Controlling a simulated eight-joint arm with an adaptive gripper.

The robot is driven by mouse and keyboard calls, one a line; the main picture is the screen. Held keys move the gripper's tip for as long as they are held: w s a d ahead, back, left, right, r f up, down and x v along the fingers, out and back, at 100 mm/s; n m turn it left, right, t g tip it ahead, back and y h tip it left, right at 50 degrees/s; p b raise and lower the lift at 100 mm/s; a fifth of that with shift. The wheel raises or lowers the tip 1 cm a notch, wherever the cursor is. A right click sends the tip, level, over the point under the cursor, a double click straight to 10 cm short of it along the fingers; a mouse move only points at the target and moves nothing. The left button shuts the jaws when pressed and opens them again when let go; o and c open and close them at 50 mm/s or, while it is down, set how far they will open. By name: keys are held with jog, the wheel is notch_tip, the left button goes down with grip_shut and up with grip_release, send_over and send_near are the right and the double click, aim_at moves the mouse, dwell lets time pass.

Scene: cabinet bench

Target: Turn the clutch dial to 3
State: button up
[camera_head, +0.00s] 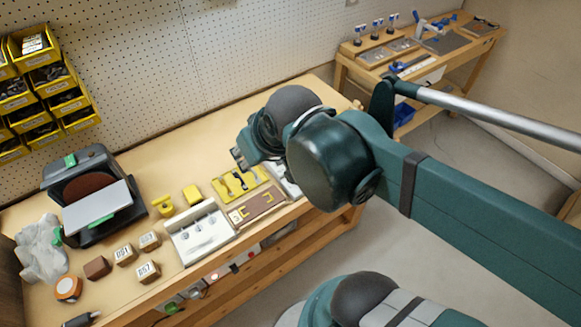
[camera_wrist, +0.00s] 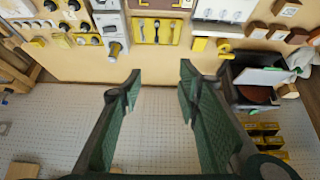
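No thing with a readable 3 or clear clutch marking shows, so I cannot tell which part is the clutch dial. In the wrist view, a panel with several dark round knobs (camera_wrist: 76,14) stands at the upper left. A grey cylindrical part (camera_wrist: 115,48) sticks out beside it. My gripper (camera_wrist: 160,78) is open, its two green fingers wide apart with nothing between them. In the head view my gripper (camera_head: 240,158) is mostly hidden by my wrist, above the back right part of the bench.
The wooden bench (camera_head: 150,170) holds a yellow tool tray (camera_head: 238,183), a white panel (camera_head: 203,232), small numbered blocks (camera_head: 148,271) and a dark machine with a brown disc (camera_head: 88,188). Yellow bins (camera_head: 48,75) hang on the pegboard. A second bench (camera_head: 455,55) stands behind right.

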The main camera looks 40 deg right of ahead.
jog(key=shift+w+d+f+n+g+b, duration=0.15)
jog(key=shift+w+d+f+n+g, duration=0.85)
jog(key=shift+d+f, duration=2.25)
jog(key=shift+w+d+f+n+g+b, duration=0.15)
jog(key=shift+w+d+f+n+g, duration=0.8)
jog(key=shift+d+f, duration=2.25)
jog(key=shift+w+d+f+n+g+b, duration=0.15)
jog(key=shift+w+d+f+n+g, duration=0.4)
jog(key=shift+d+f+n+g, duration=1.75)
notch_tip(320, 180, down, 4)
jog(key=shift+d+r+m+t, duration=0.1)
jog(key=shift+r+m+t, duration=0.1)
jog(key=shift+m+t, duration=0.7)
jog(key=shift+f+b, duration=0.8)
jog(key=shift+f, duration=3)
jog(key=c, duration=0.9)
